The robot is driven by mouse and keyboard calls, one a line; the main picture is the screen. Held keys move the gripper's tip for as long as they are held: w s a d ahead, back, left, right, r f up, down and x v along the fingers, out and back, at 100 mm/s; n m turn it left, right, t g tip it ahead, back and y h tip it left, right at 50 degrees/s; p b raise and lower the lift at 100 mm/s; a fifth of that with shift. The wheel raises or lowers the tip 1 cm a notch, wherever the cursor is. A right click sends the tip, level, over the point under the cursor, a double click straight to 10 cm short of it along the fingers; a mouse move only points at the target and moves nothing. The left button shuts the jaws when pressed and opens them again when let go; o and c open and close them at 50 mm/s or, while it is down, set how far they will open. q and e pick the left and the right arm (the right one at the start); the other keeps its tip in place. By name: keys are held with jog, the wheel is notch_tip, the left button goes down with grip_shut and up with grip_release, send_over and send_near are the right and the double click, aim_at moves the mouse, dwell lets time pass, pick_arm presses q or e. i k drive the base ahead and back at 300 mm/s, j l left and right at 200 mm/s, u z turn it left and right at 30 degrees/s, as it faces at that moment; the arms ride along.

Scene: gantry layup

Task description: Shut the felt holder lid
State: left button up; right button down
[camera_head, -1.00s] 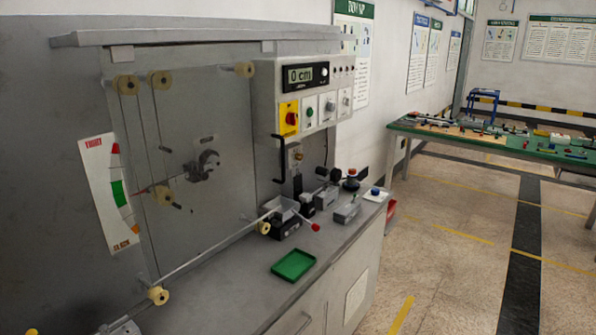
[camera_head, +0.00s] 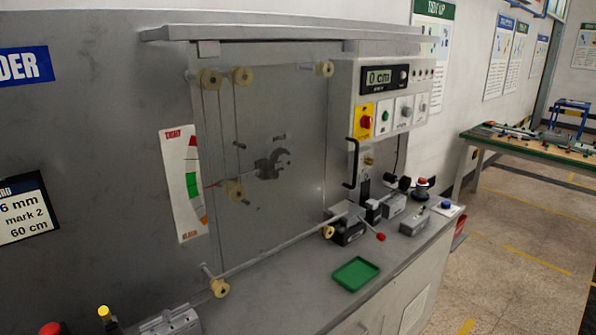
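A small dark block (camera_head: 347,236) stands on the bench below the control panel. A light grey plate (camera_head: 345,209) sits tilted above it, and a thin rod with a red knob (camera_head: 380,237) sticks out to its right. This may be the felt holder with its lid raised, but it is too small to tell for certain. Neither of my grippers is in view.
A green tray (camera_head: 355,273) lies on the grey bench (camera_head: 290,300) in front of the block. Small grey blocks stand to the right, near a red button (camera_head: 421,182). A slanted rod (camera_head: 270,260) and pale rollers line the back panel.

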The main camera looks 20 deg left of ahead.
aim_at(365, 185)
jog(key=i+l+u, duration=0.2)
jog(key=u, duration=0.2)
jog(key=i+l+u, duration=0.2)
jog(key=u, duration=0.15)
jog(key=i+l+u, duration=0.15)
jog(key=l+u, duration=0.25)
jog(key=i+l+u, duration=0.1)
jog(key=l+u, duration=0.15)
jog(key=u, duration=0.15)
jog(key=i+l+u, duration=0.1)
jog(key=l+u, duration=0.15)
jog(key=l, duration=0.8)
jog(key=l+u, duration=0.3)
jog(key=l, duration=2.25)
